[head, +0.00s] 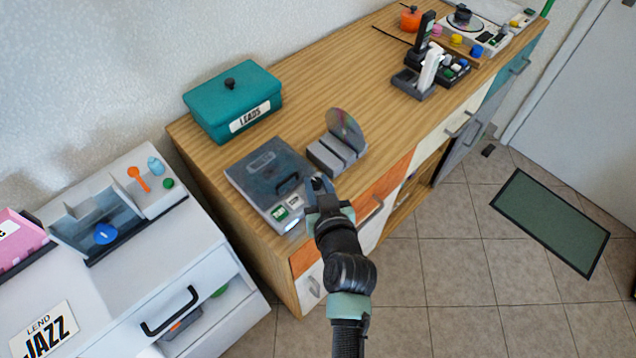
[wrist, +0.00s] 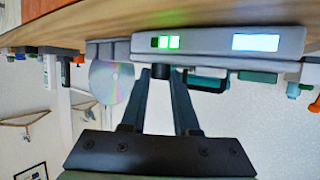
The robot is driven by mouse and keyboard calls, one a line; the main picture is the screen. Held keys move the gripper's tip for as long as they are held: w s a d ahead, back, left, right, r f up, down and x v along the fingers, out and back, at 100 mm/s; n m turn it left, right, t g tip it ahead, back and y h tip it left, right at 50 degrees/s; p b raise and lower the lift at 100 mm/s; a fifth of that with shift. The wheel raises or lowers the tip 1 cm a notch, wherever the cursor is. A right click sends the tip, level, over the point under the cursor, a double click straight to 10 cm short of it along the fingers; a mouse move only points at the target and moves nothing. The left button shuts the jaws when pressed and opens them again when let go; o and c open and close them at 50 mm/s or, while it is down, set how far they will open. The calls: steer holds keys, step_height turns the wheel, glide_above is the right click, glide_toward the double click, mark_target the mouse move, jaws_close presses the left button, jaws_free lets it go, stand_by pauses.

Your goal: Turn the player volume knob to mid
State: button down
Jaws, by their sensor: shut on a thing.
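The player (head: 262,172) is a grey box with a dark lid on the wooden cabinet top, and its front shows in the wrist view (wrist: 208,47). That front has green lit buttons (wrist: 166,42) and a bright display (wrist: 255,42). My gripper (head: 320,190) is at the player's front right corner, shut on the knob. The fingers hide part of the knob, and its pointer mark cannot be made out. In the head view the gripper covers the knob.
A grey disc stand (head: 335,155) holding a shiny disc is right of the player. A teal LEADS box (head: 232,98) is behind it.

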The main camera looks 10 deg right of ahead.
steer(key=shift+r+p, duration=0.15)
steer(key=shift+p, duration=0.4)
steer(key=shift+s+d+m+h+p, duration=0.1)
steer(key=shift+m+h+p, duration=0.45)
steer(key=shift+p, duration=0.7)
steer(key=shift+h+p, duration=0.25)
steer(key=shift+p, duration=0.5)
steer(key=shift+f+m, duration=0.2)
steer(key=shift+m, duration=0.05)
steer(key=c, duration=0.7)
jaws_free()
steer(key=shift+o, duration=0.2)
steer(key=shift+a, duration=0.2)
